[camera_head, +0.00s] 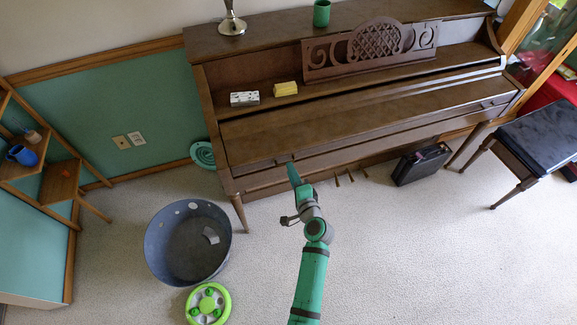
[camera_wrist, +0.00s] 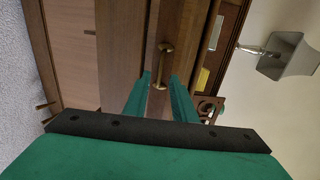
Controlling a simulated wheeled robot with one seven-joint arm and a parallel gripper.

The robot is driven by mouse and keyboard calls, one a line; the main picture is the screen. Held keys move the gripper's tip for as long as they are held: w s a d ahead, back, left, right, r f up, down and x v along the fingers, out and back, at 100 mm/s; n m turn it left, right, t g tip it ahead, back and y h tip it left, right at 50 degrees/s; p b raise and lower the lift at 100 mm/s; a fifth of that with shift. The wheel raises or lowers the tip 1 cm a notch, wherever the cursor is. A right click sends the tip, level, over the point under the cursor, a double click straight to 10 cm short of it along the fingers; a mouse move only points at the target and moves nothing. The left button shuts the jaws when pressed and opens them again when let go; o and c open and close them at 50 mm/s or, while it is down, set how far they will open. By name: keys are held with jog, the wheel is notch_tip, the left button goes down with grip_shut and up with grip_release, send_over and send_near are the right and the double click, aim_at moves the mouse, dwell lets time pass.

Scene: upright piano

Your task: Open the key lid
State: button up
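The brown upright piano (camera_head: 225,90) stands against the back wall. Its key lid (camera_head: 340,122) is down and no keys show. A small brass handle (camera_wrist: 163,65) sits on the wooden front edge, seen close in the wrist view. My gripper (camera_head: 292,170) is at the left part of the lid's front edge. In the wrist view my gripper (camera_wrist: 160,80) has its two green fingers apart, with a gap between them. The handle lies just beyond the fingertips, in line with the gap. Nothing is held. I cannot tell whether the fingers touch the wood.
A white-and-black block (camera_head: 244,99) and a yellow block (camera_head: 286,89) rest on the ledge behind the lid. A music stand (camera_head: 370,50) rises behind. A grey tub (camera_head: 158,250) and a green round toy (camera_head: 208,305) are on the left floor. A black bench (camera_head: 540,135) stands right.

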jog(key=shift+x, duration=2.1)
grip_shut()
jog(key=shift+d, duration=0.1)
